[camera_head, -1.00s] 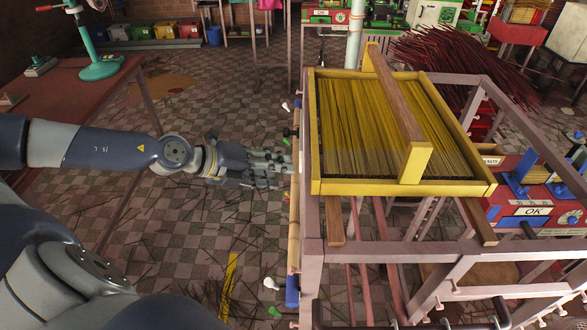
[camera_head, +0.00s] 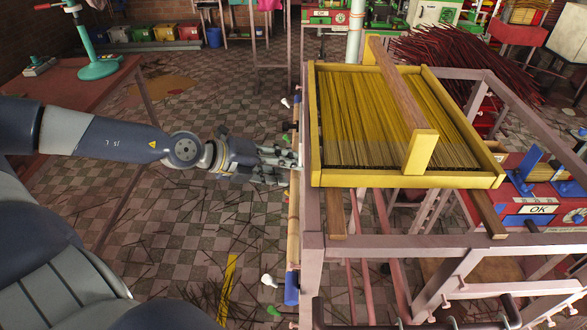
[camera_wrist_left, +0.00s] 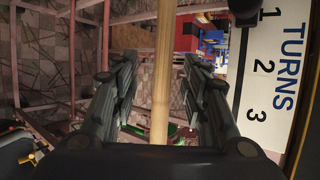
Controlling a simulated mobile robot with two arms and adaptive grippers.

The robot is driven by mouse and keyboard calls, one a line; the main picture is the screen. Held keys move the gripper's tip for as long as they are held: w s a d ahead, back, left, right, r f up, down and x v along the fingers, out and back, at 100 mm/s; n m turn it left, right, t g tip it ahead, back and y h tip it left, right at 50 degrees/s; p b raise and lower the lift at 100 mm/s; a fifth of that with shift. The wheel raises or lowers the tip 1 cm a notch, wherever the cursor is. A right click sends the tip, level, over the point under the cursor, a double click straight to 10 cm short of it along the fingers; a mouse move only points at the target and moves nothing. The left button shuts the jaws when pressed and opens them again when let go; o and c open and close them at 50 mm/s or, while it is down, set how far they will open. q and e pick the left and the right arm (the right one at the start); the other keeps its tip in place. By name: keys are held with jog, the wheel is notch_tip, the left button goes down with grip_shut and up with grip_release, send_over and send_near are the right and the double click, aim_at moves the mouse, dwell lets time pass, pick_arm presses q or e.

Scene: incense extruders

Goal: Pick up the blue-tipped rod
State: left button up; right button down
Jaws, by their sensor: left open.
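The blue-tipped rod (camera_head: 293,228) is a long tan stick against the left side of the pink metal frame. Its blue end (camera_head: 291,290) is at the bottom. My left gripper (camera_head: 293,162) reaches in from the left at the rod's upper part. In the left wrist view the rod (camera_wrist_left: 163,70) runs vertically between the two dark fingers of my left gripper (camera_wrist_left: 160,90), with gaps on both sides. The fingers are open and do not close on it. My right gripper is not in view.
A yellow tray (camera_head: 410,181) of sticks with a wooden bar across it sits on the pink frame (camera_head: 312,240). White and green pegs stick out beside the rod. A red table (camera_head: 60,110) stands at left. In the wrist view a panel reading "TURNS" (camera_wrist_left: 275,75) is at right.

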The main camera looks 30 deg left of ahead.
pick_arm(q)
jog(key=shift+d, duration=0.1)
grip_shut()
jog(key=shift+f, duration=0.1)
dwell(0.3)
jog(key=shift+r, duration=0.2)
